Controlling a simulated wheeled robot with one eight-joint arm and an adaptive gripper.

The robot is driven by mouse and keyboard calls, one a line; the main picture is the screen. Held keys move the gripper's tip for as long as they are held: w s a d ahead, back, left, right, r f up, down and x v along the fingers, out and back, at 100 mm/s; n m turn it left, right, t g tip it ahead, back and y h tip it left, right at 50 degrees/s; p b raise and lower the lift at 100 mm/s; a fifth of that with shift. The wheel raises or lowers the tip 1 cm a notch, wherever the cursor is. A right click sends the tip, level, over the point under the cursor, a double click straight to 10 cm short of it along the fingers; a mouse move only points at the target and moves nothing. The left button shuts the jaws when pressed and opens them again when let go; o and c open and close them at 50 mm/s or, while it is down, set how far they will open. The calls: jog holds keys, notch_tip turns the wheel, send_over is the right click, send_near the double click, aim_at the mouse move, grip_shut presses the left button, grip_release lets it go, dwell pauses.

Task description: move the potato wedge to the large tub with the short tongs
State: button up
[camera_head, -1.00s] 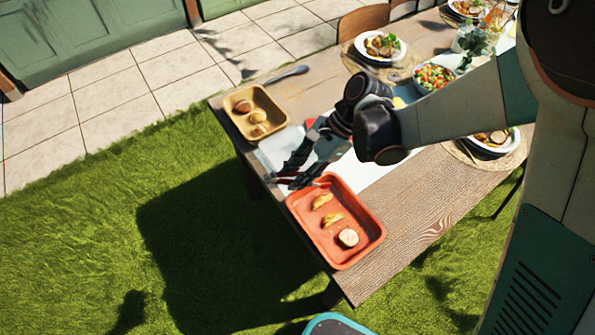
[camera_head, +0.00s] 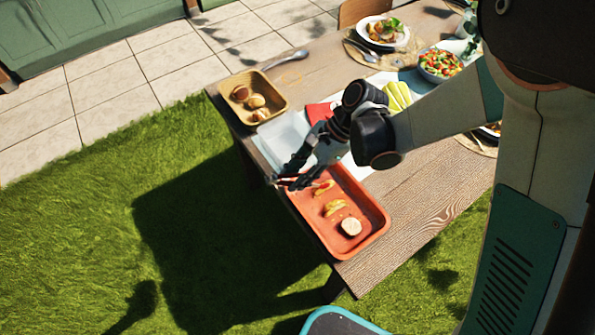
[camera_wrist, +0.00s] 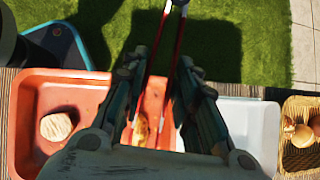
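Two potato wedges lie in the orange tray (camera_head: 373,236), a nearer one (camera_head: 335,207) and a farther one (camera_head: 323,187). One wedge (camera_wrist: 141,130) shows between my fingers in the wrist view. My gripper (camera_head: 293,174) is over the tray's far left end, with its fingers closed around red tongs (camera_wrist: 181,45).
A round pale piece (camera_head: 351,226) lies in the tray's near end. A tan basket with several rolls (camera_head: 279,92) stands behind the pale tub. A spoon (camera_head: 288,59), a salad bowl (camera_head: 440,64) and plates are farther back. The front right tabletop (camera_head: 430,205) is clear.

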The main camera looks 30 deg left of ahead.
jog(key=shift+f+b, duration=0.55)
jog(key=shift+f, duration=0.4)
grip_shut()
notch_tip(320, 180, up, 12)
jog(key=p, duration=0.7)
